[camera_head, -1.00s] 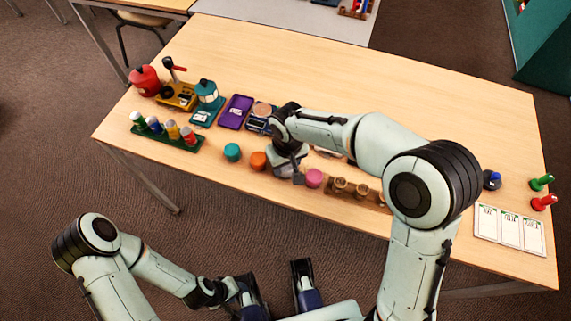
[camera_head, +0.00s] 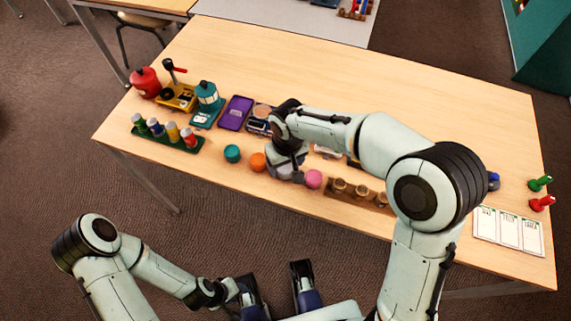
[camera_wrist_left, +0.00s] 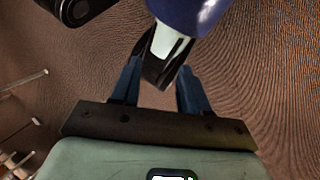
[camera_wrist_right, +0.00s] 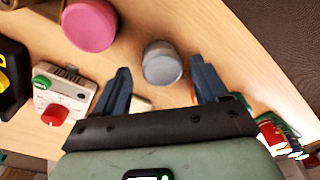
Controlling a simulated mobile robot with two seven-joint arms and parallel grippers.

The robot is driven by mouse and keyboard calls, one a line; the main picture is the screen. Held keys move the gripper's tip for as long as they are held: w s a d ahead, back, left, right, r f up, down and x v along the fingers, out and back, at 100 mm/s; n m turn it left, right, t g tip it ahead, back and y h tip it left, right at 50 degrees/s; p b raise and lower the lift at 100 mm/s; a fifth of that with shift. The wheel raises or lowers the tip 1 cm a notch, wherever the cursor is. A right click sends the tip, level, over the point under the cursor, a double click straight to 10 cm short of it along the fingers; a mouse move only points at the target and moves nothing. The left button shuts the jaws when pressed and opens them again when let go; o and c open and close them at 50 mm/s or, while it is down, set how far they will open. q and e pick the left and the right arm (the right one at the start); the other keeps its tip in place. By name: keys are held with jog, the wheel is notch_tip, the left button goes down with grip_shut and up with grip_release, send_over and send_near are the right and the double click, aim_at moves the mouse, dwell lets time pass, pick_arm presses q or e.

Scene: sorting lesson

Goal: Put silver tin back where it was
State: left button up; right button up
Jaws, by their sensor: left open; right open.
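The silver tin (camera_wrist_right: 162,63) is a small grey cylinder standing on the wooden table in the right wrist view. My right gripper (camera_wrist_right: 160,74) is open above it, with the tin showing between the fingertips. No grip on it is visible. In the head view my right gripper (camera_head: 286,170) is low over the front row, between the orange tin (camera_head: 258,162) and the pink tin (camera_head: 314,179); it partly hides the silver tin there. My left gripper (camera_head: 275,285) is open and empty, in front of the table and away from it.
A teal tin (camera_head: 232,153) stands left of the orange one. A wooden holder (camera_head: 338,193) with brown pegs is right of the pink tin. A green rack (camera_head: 160,138) of coloured cylinders is at left. White cards (camera_head: 509,232) lie at right. The table's back is clear.

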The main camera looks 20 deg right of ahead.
aim_at(287, 170)
notch_tip(287, 170, up, 10)
jog(key=p, duration=0.2)
jog(key=shift+s+r, duration=0.2)
jog(key=shift+s, duration=0.2)
jog(key=shift+d, duration=0.1)
